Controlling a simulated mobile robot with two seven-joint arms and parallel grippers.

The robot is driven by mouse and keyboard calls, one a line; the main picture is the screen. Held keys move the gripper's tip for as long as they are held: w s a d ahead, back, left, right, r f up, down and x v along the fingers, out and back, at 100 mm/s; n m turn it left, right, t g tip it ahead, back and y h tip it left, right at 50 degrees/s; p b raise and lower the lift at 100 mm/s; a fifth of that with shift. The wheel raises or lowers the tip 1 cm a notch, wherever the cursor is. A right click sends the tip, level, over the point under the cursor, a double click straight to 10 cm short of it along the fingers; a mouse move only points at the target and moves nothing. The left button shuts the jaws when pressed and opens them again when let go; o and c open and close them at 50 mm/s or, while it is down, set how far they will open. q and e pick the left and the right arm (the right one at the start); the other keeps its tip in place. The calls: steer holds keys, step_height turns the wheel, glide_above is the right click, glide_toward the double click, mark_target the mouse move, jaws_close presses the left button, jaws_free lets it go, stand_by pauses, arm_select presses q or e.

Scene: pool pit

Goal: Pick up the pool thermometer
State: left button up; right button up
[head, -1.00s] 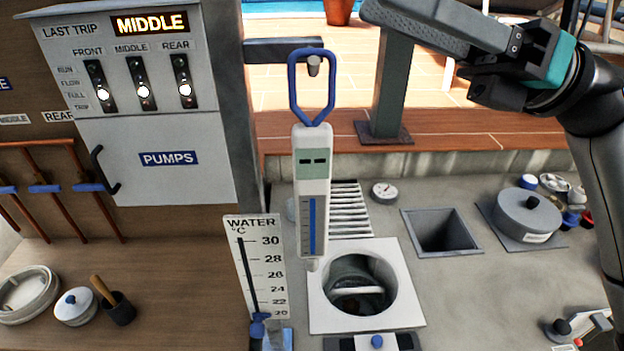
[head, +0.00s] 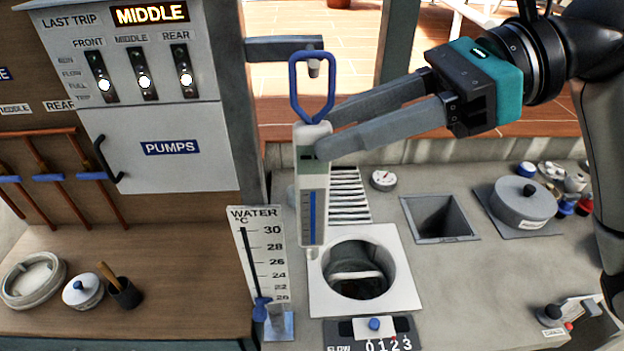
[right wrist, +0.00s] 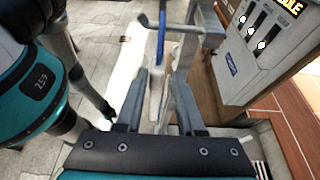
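The pool thermometer (head: 313,210) is a white stick with a blue scale, a grey-green display and a blue loop handle. It hangs upright by the loop from a hook on a grey bracket (head: 283,48). My right gripper (head: 325,133) comes in from the right, open, at the upper body just below the loop. Its lower finger crosses in front of the display and partly hides it; the other finger is at the right edge. In the right wrist view, the thermometer's blue loop (right wrist: 161,40) rises beyond the gap between the parted fingers. My left gripper is not seen.
A white-framed round well (head: 318,290) is below the thermometer. A water temperature board (head: 270,279) stands left of it, and the pumps cabinet (head: 165,172) is further left. A grey post (head: 398,45) stands behind; a square opening (head: 438,218) is to the right.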

mark_target(312, 183)
steer(key=p+x, duration=0.1)
steer(key=x, duration=0.5)
steer(key=shift+s+p, duration=0.2)
steer(key=shift+p, duration=0.15)
steer(key=shift+a+f, duration=0.15)
steer(key=shift+c, duration=0.4)
jaws_close()
stand_by(0.6)
